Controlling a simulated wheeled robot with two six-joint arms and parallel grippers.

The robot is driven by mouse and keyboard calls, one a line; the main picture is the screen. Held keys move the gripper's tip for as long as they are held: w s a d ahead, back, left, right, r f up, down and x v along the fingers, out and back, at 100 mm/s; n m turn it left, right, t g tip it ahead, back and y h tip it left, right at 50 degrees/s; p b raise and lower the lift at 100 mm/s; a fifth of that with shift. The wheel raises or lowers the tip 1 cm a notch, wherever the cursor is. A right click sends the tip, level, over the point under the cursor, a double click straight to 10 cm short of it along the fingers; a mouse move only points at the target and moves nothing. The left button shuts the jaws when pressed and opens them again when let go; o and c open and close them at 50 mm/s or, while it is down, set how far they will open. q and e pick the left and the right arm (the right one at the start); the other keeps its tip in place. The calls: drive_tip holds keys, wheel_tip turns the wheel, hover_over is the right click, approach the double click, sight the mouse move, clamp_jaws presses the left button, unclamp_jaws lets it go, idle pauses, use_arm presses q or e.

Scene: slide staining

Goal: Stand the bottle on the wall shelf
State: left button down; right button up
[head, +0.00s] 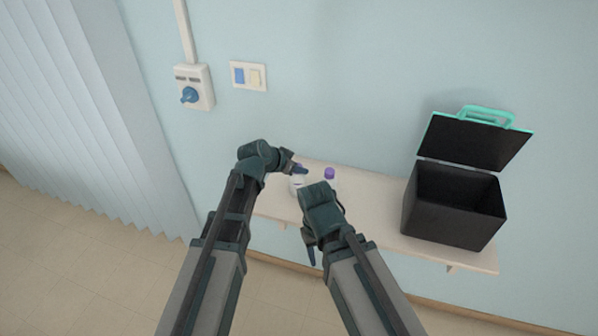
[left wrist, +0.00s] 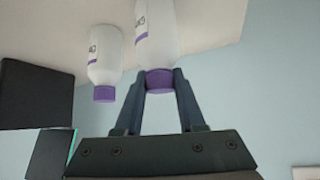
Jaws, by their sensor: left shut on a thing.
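A white bottle with a purple cap (left wrist: 157,35) is held by its cap in my left gripper (left wrist: 160,88). In the head view my left gripper (head: 299,169) is over the left part of the wall shelf (head: 380,205), and the white body of this bottle (head: 296,182) shows just below it. The bottle's base is cut off in the left wrist view, so I cannot tell whether it touches the shelf. My right gripper (head: 311,253) hangs in front of the shelf edge; its jaw opening is unclear.
A second white bottle with a purple cap (left wrist: 104,60) stands on the shelf beside the held one; its cap (head: 329,173) shows in the head view. A black box (head: 450,215) with its lid up fills the shelf's right part. A socket (head: 193,88) and switch (head: 248,76) are on the wall.

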use_arm(q)
drive_tip(key=shift+a+r, duration=0.1)
drive_tip(key=shift+f, duration=0.2)
drive_tip(key=c, duration=0.5)
unclamp_jaws()
drive_tip(key=shift+r, duration=0.15)
drive_tip(key=shift+r, duration=0.25)
drive_tip(key=shift+p+v, duration=4.25)
drive_tip(key=shift+v, duration=1.65)
